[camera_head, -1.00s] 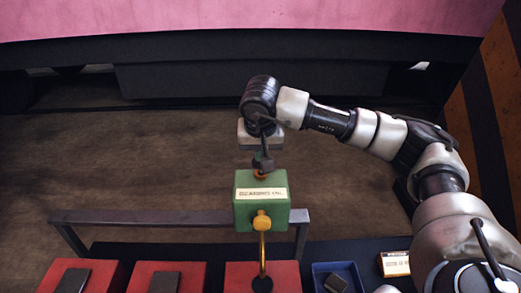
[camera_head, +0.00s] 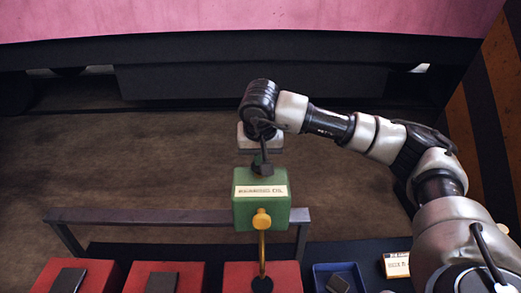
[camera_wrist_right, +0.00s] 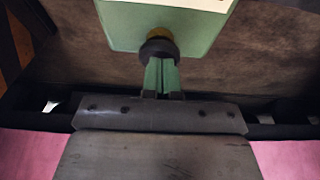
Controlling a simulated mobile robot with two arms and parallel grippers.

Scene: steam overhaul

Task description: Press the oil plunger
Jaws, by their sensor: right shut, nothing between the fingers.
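The green oil box (camera_head: 262,211) with a pale label stands on the rail in the middle of the head view. A brass spout (camera_head: 262,240) curves down from its front. The dark plunger knob (camera_head: 262,168) sits low at the box's top. In the right wrist view, the knob (camera_wrist_right: 159,50) has some brass stem showing beside it. My right gripper (camera_head: 264,153) is shut and empty, pointing down over the knob. Its fingertips (camera_wrist_right: 160,66) appear to touch the knob. My left gripper is out of view.
A grey rail (camera_head: 150,216) runs across behind red blocks (camera_head: 200,275) with dark pads. A blue tray (camera_head: 318,272) holds a dark piece, with a small labelled card (camera_head: 397,265) to its right. The brown floor behind is clear.

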